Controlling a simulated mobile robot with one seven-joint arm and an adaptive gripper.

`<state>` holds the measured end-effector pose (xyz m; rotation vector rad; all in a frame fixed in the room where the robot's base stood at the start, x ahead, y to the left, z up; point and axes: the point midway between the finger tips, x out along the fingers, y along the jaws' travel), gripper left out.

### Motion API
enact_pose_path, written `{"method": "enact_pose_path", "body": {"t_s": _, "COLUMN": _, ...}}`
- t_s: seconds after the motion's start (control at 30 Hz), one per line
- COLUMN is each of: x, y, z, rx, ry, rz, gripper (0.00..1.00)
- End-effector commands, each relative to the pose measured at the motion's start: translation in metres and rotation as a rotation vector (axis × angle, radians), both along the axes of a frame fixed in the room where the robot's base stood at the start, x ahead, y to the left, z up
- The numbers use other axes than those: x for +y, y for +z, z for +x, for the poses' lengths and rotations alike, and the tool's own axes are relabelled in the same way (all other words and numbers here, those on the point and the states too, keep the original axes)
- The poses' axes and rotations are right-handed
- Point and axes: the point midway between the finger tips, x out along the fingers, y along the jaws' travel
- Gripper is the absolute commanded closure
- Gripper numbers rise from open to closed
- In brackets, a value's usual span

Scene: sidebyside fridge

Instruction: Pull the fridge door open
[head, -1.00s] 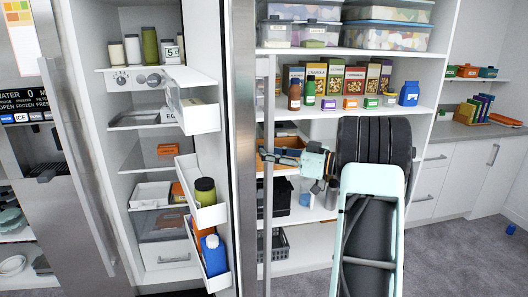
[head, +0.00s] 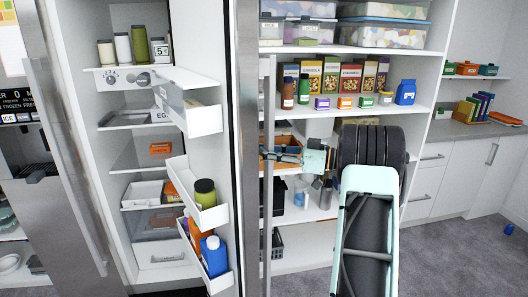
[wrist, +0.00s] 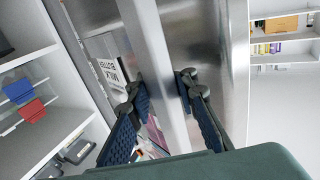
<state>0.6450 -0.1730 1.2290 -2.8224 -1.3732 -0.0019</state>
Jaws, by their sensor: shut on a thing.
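The right fridge door (head: 246,120) stands open, seen nearly edge-on in the head view, with its inner bins facing the lit interior. Its long vertical metal handle (head: 267,215) runs along the outer face. My gripper (head: 268,156) is at the handle about halfway up, reaching from the right. In the wrist view, the handle (wrist: 160,55) passes between the two dark fingers (wrist: 160,95), which are shut on it. The exact finger contact is partly hidden in the head view.
The fridge interior shows shelves with jars (head: 122,47) and an orange box (head: 160,148). Door bins (head: 200,120) hold bottles. The other fridge door (head: 50,230) is at left. Pantry shelves (head: 340,105) with boxes stand behind my arm.

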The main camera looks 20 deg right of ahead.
Motion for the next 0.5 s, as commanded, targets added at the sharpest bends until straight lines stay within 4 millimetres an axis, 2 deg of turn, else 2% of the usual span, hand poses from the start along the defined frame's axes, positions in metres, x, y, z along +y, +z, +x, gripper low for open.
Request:
{"method": "enact_pose_path", "body": {"t_s": 0.03, "x": -0.0077, "y": -0.0083, "z": -0.0062, "rx": 0.019, "ry": -0.005, "rz": -0.003, "gripper": 1.0}}
{"method": "enact_pose_path", "body": {"t_s": 0.37, "x": -0.0077, "y": -0.008, "z": -0.0062, "rx": 0.018, "ry": -0.005, "rz": -0.004, "gripper": 1.0}}
{"method": "enact_pose_path", "body": {"t_s": 0.4, "x": -0.0076, "y": -0.0081, "z": -0.0063, "rx": 0.018, "ry": -0.005, "rz": -0.004, "gripper": 0.79}}
{"method": "enact_pose_path", "body": {"t_s": 0.5, "x": -0.0077, "y": -0.0079, "z": -0.006, "rx": 0.018, "ry": -0.005, "rz": -0.005, "gripper": 0.68}}
